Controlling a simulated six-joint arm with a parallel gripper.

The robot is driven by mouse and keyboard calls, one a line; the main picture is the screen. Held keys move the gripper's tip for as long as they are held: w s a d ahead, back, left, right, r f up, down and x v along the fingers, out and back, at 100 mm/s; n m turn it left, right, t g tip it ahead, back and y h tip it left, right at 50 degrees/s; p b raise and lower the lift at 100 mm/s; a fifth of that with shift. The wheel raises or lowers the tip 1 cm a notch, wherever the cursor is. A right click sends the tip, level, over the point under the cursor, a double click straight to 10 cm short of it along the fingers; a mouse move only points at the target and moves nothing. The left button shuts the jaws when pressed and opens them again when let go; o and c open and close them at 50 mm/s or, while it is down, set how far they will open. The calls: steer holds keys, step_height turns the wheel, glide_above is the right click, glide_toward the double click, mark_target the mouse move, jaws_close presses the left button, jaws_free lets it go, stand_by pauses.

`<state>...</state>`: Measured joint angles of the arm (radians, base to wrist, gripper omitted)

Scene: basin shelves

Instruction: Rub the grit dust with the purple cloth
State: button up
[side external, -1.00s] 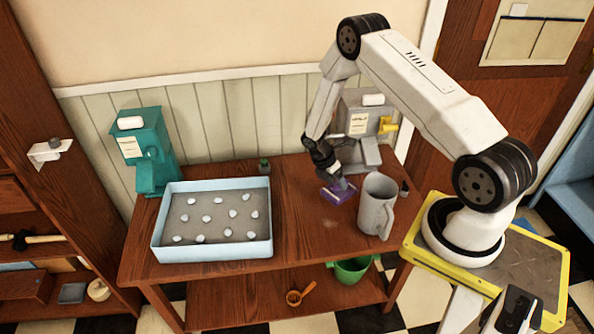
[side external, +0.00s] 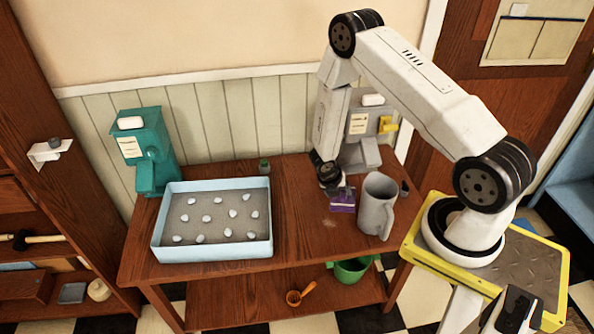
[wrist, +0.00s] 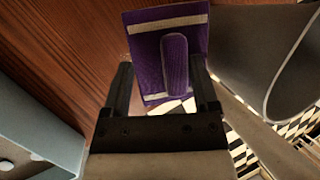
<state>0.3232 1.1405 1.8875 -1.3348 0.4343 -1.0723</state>
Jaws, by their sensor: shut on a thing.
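The purple cloth (side external: 342,202), a flat pad with pale stripes and a raised grip, is held in my gripper (side external: 337,186). In the wrist view the cloth (wrist: 146,58) shows tilted, with its raised grip between the fingers of my gripper (wrist: 164,82). My gripper is shut on it. The cloth appears slightly above the table; any gap is hard to judge.
The grey mug (side external: 377,207) stands close to the right of the cloth. A pale blue tray (side external: 212,249) with white pebbles is at the left. A grey dispenser (side external: 358,150) and a teal one (side external: 150,150) stand at the back.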

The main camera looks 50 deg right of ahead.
steer(key=shift+s+a+f+n+t, duration=0.15)
steer(key=shift+s+a+n+t, duration=0.15)
steer(key=shift+n, duration=0.5)
steer(key=shift+s+a+f+n+t, duration=0.15)
steer(key=shift+a+n+t, duration=0.15)
steer(key=shift+n, duration=0.5)
steer(key=shift+f, duration=0.1)
steer(key=shift+s+f, duration=0.1)
steer(key=shift+f, duration=3.65)
steer(key=shift+s+a, duration=0.1)
steer(key=shift+a, duration=0.15)
steer(key=shift+c, duration=0.5)
steer(key=shift+s+a+f, duration=0.15)
steer(key=shift+s+a, duration=1)
steer(key=shift+s, duration=0.1)
steer(key=w+d, duration=0.2)
steer(key=w, duration=0.1)
steer(key=shift+d, duration=0.4)
steer(key=shift+s+r, duration=0.1)
steer(key=shift+r, duration=3.95)
steer(key=shift+c, duration=0.2)
